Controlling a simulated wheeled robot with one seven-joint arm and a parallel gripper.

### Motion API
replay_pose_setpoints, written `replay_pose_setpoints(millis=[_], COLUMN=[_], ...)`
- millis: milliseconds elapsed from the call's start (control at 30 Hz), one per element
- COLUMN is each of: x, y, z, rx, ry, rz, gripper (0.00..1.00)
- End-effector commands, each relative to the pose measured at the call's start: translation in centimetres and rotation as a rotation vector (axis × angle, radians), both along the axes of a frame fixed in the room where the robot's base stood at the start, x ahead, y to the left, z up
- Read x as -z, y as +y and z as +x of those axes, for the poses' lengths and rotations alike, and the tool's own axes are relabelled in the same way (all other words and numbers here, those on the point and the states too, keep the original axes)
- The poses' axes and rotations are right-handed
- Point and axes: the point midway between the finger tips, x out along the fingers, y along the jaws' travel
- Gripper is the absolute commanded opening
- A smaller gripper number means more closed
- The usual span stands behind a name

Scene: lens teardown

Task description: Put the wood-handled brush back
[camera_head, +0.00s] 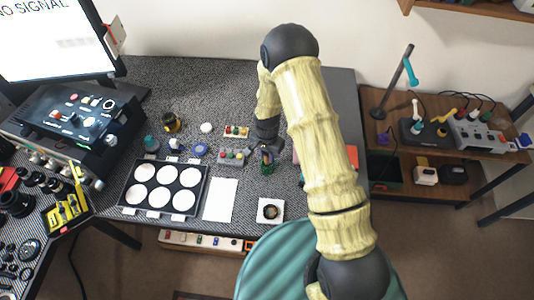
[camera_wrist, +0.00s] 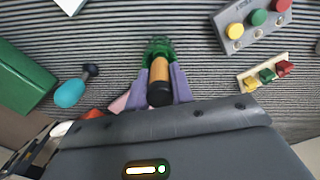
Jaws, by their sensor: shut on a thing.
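The wood-handled brush (camera_wrist: 159,70) is between the two fingers of my gripper (camera_wrist: 161,82) in the wrist view, its black end facing the camera. The gripper is shut on its handle. Just beyond it in the wrist view is a green, see-through cup (camera_wrist: 158,47). The brush's far end overlaps the cup; I cannot tell how deep it reaches or whether it touches. In the head view my gripper (camera_head: 265,151) points down over the green cup (camera_head: 266,168), and the brush is mostly hidden by the fingers.
A grey block with coloured knobs (camera_wrist: 252,25) and a small rack with coloured pieces (camera_wrist: 265,73) lie to the right in the wrist view. A teal-and-black tool (camera_wrist: 71,92) and a green box (camera_wrist: 22,78) are left. A white sheet (camera_head: 220,199) lies nearby.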

Motion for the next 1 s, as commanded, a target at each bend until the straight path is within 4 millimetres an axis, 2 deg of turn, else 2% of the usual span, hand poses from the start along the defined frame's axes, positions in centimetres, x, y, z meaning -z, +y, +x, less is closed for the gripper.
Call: replay_pose_setpoints(millis=[367, 400, 500, 800, 1000], x=[0.5, 0.5, 0.4, 0.3, -0.7], y=[0.0, 0.0, 0.0, 0.0, 0.0], z=[0.0, 0.0, 0.0, 0.0, 0.1], rx=[0.0, 0.0, 0.0, 0.001, 0.001], ry=[-0.001, -0.001, -0.001, -0.001, -0.003], rz=[-0.001, -0.001, -0.001, 0.0, 0.001], gripper=[0.0, 0.25, 0.45, 0.45, 0.45])
